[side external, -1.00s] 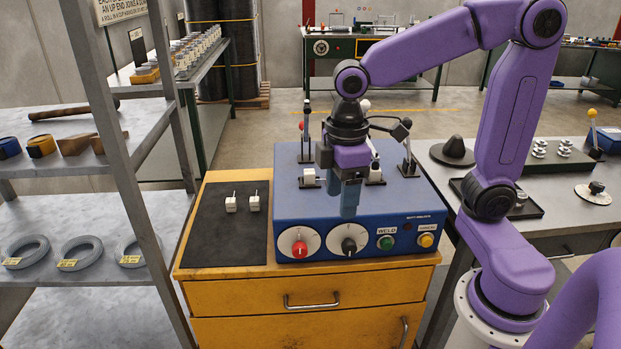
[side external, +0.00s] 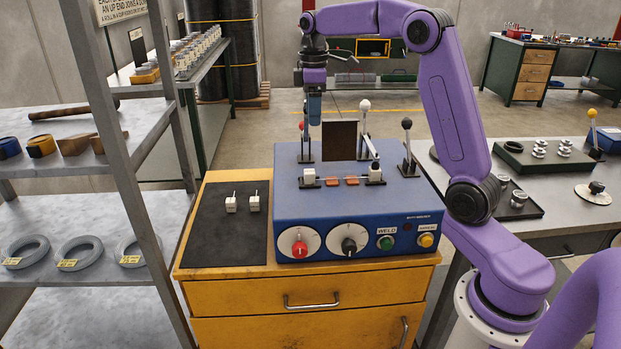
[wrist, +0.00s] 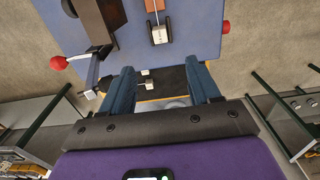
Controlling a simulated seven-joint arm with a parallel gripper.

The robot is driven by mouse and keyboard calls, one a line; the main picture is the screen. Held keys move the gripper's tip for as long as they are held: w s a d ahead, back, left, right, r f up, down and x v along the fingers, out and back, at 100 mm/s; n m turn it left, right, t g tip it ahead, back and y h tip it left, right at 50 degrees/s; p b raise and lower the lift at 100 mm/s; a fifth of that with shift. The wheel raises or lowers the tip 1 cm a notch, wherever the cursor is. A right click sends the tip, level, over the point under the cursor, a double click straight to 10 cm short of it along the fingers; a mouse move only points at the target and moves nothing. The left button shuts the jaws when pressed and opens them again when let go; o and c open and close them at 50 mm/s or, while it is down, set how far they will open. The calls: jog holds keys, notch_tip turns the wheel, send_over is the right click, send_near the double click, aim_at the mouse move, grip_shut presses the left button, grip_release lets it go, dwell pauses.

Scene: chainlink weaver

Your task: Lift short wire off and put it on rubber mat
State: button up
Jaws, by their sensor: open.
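A blue welder box (side external: 360,205) stands on a yellow cabinet. On its top, a white block (side external: 309,177) sits at the left clamp and another white block (side external: 375,173) at the right, with copper-coloured pieces (side external: 342,181) between them. I cannot clearly make out a short wire there. The black rubber mat (side external: 220,250) lies left of the box. It holds two white blocks with thin wires (side external: 242,203). My gripper (side external: 314,108) is open and empty, raised above the back left of the box. In the wrist view its blue fingers (wrist: 162,88) are spread apart.
A red-knobbed lever (side external: 304,145) stands just below my gripper. A dark upright plate (side external: 339,140), a white-knobbed lever (side external: 364,125) and a black-knobbed lever (side external: 407,145) rise from the box. A metal shelf (side external: 140,190) stands at left. Most of the mat is bare.

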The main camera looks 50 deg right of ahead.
aim_at(314, 171)
notch_tip(314, 171, down, 17)
jog(key=shift+d+f, duration=0.1)
jog(key=c, duration=1.1)
